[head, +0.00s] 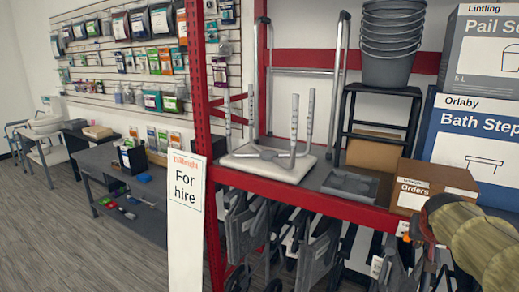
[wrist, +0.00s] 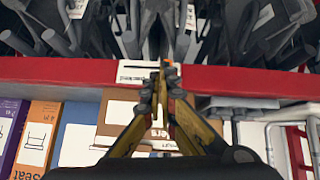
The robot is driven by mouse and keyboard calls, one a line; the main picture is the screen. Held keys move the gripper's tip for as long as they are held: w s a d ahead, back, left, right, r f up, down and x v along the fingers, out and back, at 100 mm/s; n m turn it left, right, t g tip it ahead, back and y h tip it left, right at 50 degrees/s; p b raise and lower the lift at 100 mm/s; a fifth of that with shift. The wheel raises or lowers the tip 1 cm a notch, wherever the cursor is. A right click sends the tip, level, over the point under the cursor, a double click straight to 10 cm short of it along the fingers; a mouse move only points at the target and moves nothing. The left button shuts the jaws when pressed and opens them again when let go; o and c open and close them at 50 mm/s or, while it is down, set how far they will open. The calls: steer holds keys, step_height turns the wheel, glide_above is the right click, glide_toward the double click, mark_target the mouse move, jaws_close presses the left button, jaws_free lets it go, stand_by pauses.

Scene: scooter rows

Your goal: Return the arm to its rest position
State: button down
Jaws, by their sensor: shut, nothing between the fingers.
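My gripper (wrist: 164,78) shows in the wrist view with its yellow fingers brought together and nothing between them. It points at the red shelf beam (wrist: 245,80), with the cardboard Orders box (wrist: 88,133) partly hidden behind the fingers. The wrist picture is upside down. In the head view my olive arm (head: 478,243) reaches in at the lower right, in front of the red shelf edge and beside the Orders box (head: 437,181). The fingertips are hard to make out there.
A "For hire" sign (head: 186,182) stands left of the shelf. The grey floor (head: 60,235) at left is clear.

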steer(key=s+a+n+y+p, duration=0.2)
steer(key=s+a+n+p, duration=0.1)
steer(key=s+a, duration=0.9)
steer(key=s+a+n+g+y+p, duration=0.1)
steer(key=s+a+n+y+p, duration=0.1)
steer(key=s+a, duration=0.9)
steer(key=a+y+p, duration=0.1)
steer(key=a, duration=0.4)
steer(key=shift+s+a+r+n+p, duration=0.15)
steer(key=shift+s+r+n+p, duration=0.15)
steer(key=shift+s+n+p, duration=0.1)
steer(key=shift+r, duration=0.1)
